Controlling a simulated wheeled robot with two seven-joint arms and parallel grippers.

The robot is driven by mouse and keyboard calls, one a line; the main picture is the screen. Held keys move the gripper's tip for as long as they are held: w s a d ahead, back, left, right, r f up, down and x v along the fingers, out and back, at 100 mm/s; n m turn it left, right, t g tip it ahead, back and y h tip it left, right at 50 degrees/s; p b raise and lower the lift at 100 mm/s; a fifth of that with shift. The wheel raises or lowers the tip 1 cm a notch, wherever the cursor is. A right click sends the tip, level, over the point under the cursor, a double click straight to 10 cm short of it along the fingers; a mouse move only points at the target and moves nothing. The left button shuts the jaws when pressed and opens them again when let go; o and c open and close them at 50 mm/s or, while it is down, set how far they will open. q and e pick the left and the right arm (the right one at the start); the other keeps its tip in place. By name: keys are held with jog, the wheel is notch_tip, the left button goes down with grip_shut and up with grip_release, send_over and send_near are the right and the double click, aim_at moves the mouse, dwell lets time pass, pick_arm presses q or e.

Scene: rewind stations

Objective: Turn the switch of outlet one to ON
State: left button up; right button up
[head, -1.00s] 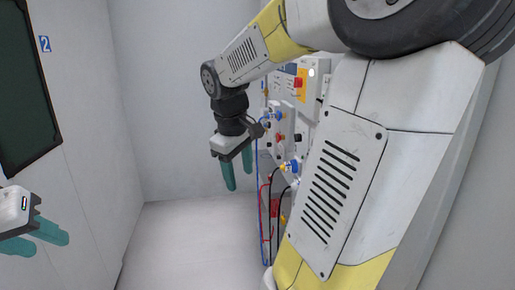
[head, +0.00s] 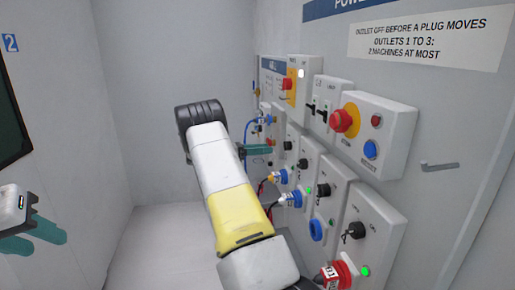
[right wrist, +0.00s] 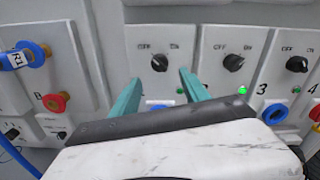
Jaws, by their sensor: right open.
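Outlet one's box has a dark switch knob (right wrist: 160,62) between OFF and ON markings; its small light (right wrist: 180,90) looks dim. The same knob shows in the head view (head: 288,145). My right gripper (right wrist: 158,80) is open and empty in front of this box, its fingers on either side below the knob, apart from it. In the head view my right gripper (head: 258,150) is partly hidden by my arm. The exact angle of the knob is hard to read. My left gripper (head: 40,236) is open and empty at the far left, away from the panel.
Outlet two's knob (right wrist: 235,63) is beside it on the right, with a lit green light (right wrist: 242,90). A box with a blue plug marked R1 (right wrist: 30,56) stands to the left. A red stop button (head: 341,121) and cables are near. The floor at left is clear.

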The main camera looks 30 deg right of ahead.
aim_at(287, 146)
jog(key=x, duration=0.7)
jog(key=shift+d, duration=0.25)
grip_shut()
